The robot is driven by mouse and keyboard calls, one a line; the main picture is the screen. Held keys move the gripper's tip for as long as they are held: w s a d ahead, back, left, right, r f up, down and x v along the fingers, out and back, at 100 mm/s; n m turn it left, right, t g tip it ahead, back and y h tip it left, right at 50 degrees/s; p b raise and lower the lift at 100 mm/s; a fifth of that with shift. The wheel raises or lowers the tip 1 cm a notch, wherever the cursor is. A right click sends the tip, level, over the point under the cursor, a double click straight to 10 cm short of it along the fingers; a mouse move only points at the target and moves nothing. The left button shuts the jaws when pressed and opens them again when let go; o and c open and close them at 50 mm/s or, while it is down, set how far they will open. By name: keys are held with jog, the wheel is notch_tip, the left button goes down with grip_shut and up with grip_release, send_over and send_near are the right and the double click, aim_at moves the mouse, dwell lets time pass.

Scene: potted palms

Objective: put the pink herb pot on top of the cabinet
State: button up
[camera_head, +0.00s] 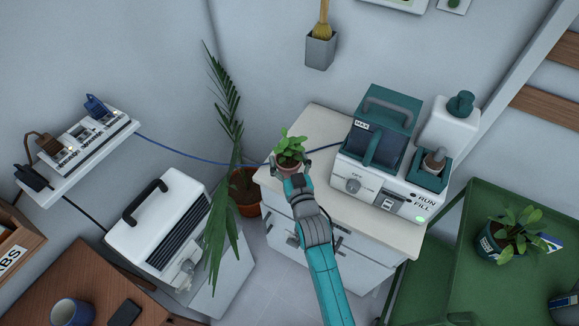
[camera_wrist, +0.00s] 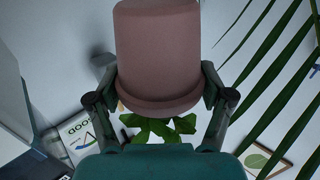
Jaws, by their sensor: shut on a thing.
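The pink herb pot (camera_head: 289,166), with a leafy green herb, is held between the fingers of my gripper (camera_head: 290,163). In the wrist view the pink pot (camera_wrist: 158,55) fills the upper middle, its leaves showing below its rim. My gripper (camera_wrist: 165,88) is shut on it there, one finger on each side. The white cabinet (camera_head: 325,122) has a pale top and drawers in front. In the head view the pot overlaps the left part of the cabinet top. I cannot tell whether it touches the top. My arm hides part of the drawers.
A teal and white machine (camera_head: 350,170) takes up the right of the cabinet top; the left part looks clear. A tall palm (camera_head: 230,125) in a terracotta pot (camera_head: 246,207) stands close at the left. A green cart (camera_head: 450,265) with a potted plant (camera_head: 490,246) is at right.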

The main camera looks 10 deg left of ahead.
jog(key=shift+f, duration=2.3)
jog(key=shift+f, duration=0.15)
jog(key=o, duration=1.1)
jog(key=shift+o, duration=0.2)
jog(key=v, duration=1.2)
